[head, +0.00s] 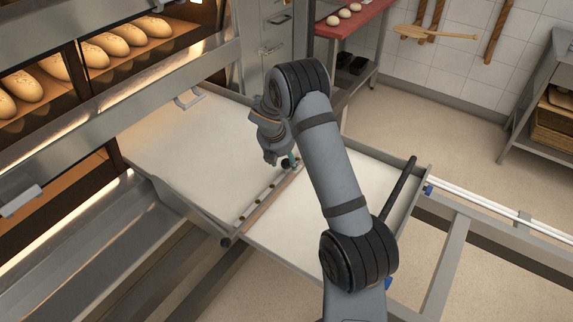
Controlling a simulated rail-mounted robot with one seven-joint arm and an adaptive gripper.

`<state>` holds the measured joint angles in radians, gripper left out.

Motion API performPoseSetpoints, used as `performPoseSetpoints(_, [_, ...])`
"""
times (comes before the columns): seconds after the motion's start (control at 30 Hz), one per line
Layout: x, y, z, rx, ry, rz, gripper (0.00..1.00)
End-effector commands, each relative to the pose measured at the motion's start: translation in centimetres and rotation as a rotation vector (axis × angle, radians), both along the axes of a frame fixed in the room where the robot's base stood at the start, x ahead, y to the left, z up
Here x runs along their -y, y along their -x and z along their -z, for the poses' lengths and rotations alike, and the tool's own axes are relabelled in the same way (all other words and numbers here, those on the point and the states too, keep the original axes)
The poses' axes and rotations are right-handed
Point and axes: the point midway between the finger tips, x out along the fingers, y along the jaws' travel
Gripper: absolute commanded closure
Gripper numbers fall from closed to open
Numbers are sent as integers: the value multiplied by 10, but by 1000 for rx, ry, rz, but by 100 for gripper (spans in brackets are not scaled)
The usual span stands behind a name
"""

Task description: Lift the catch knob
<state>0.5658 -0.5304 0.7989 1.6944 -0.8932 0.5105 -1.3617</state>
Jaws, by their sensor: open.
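My gripper (280,161) hangs low at the end of my arm, over the seam between two pale boards. It is open, but its fingers are small and partly hidden by my own wrist. A small dark round knob (286,164) with a teal bit beside it shows right by the fingertips. I take it for the catch knob, but I cannot tell whether the fingers touch it or stand around it. A metal strip (257,202) with several small dark fittings runs along the seam there.
The left board (185,140) reaches to the oven front. The right board (290,235) has a black handle bar (398,188) at its far right edge. Loaves (105,45) sit in the lit oven at left. White rails (490,212) run off to the right.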

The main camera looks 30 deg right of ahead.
Motion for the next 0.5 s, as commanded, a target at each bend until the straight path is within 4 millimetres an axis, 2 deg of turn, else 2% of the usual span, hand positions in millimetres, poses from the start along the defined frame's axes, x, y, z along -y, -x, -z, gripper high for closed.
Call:
performPoseSetpoints(0.03, [3, -2, 11, -2, 0, 1, 51])
performPoseSetpoints(0.2, [10, -10, 31, 0, 0, 1, 51])
performPoseSetpoints(0.5, [14, -14, 42, 2, -1, 1, 51])
